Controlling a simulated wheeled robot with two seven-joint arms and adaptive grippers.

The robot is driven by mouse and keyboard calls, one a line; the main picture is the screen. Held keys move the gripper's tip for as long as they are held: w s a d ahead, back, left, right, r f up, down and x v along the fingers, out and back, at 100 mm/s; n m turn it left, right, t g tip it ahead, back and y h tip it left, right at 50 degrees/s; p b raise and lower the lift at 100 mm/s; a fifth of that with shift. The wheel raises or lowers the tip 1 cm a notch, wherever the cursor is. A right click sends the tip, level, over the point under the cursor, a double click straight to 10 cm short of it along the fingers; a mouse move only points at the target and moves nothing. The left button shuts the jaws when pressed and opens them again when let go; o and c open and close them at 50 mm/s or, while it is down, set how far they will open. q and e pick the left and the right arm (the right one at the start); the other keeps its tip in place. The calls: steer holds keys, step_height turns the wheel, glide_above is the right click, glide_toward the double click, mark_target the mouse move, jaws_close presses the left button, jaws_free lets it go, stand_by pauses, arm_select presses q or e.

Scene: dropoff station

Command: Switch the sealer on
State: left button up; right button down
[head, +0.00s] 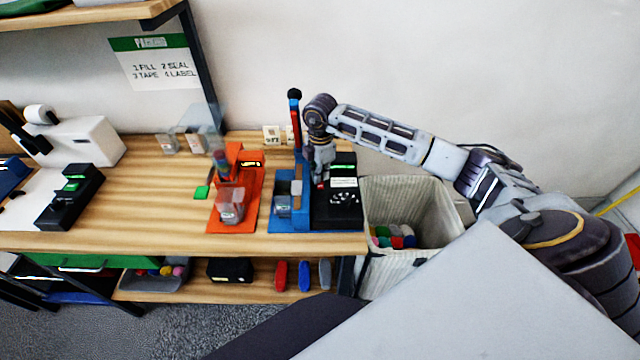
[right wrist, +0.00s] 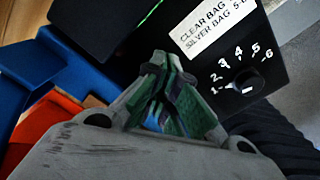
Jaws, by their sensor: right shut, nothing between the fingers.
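The sealer has a blue base (head: 280,216) and a black control box (head: 345,218) at the right end of the wooden bench. In the right wrist view the control box (right wrist: 275,62) shows a white bag label (right wrist: 212,22) and a dial (right wrist: 248,89) numbered 1 to 6. A small red spot (head: 320,185), perhaps a switch, shows just below my right gripper (head: 320,177). My right gripper is shut and empty, pointing down over the left part of the control box; it also shows in the right wrist view (right wrist: 160,65). Whether it touches the box cannot be told.
A white basket (head: 410,265) with coloured items stands right of the bench. A black device (head: 62,205) is at the left.

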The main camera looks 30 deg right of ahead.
steer(key=shift+f, duration=0.2)
steer(key=shift+r, duration=0.1)
steer(key=shift+r+p, duration=0.45)
steer(key=shift+r, duration=0.1)
steer(key=shift+r+p, duration=1.75)
steer(key=shift+r, duration=1.15)
steer(key=shift+f, duration=0.1)
